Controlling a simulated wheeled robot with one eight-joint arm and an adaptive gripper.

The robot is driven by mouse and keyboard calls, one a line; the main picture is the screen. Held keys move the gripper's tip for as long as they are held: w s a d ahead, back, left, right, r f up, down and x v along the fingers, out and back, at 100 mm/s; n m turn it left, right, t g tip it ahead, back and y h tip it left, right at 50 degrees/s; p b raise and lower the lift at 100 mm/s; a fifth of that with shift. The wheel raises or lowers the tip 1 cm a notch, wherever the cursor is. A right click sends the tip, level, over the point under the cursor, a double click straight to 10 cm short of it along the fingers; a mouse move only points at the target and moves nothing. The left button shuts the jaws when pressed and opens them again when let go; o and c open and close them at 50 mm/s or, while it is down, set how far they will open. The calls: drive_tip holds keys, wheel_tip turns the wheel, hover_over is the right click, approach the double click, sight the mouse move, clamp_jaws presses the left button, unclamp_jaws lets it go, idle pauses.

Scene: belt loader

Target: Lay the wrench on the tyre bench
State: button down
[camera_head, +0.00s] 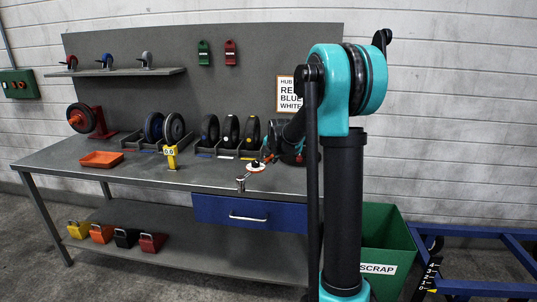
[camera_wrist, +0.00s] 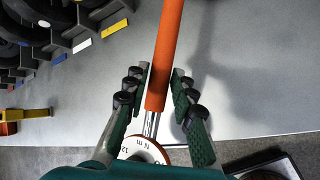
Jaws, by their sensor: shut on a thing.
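The wrench has an orange handle (camera_wrist: 166,50), a metal shaft and a round white dial marked N m. In the head view its dial (camera_head: 256,167) and metal head (camera_head: 240,184) show over the front part of the grey tyre bench (camera_head: 200,176). My gripper (camera_wrist: 160,72), with green-padded fingers, is shut on the wrench near where handle meets shaft. In the head view my gripper (camera_head: 268,155) is small and partly hidden. The bench top (camera_wrist: 250,80) lies below the wrench; I cannot tell whether they touch.
Tyres in grey holders (camera_head: 230,150) line the bench's back. A yellow tag post (camera_head: 171,158) and an orange tray (camera_head: 101,159) stand left. A blue drawer (camera_head: 248,212) hangs under the front edge. A green scrap bin (camera_head: 395,245) stands right.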

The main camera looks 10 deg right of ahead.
hover_over(269, 177)
drive_tip(key=s, duration=0.3)
drive_tip(key=shift+w+d+f, duration=0.1)
drive_tip(key=shift+f, duration=1.55)
drive_tip(key=shift+w+f, duration=0.1)
drive_tip(key=shift+f, duration=2.1)
drive_tip(key=shift+s+f, duration=0.2)
drive_tip(key=shift+f, duration=0.2)
drive_tip(key=c, duration=1.6)
unclamp_jaws()
drive_tip(key=shift+o, duration=1.2)
drive_tip(key=shift+w+f, duration=0.15)
drive_tip(key=shift+f, duration=0.1)
drive_tip(key=shift+o, duration=0.9)
drive_tip(key=shift+r, duration=0.1)
drive_tip(key=v, duration=1.2)
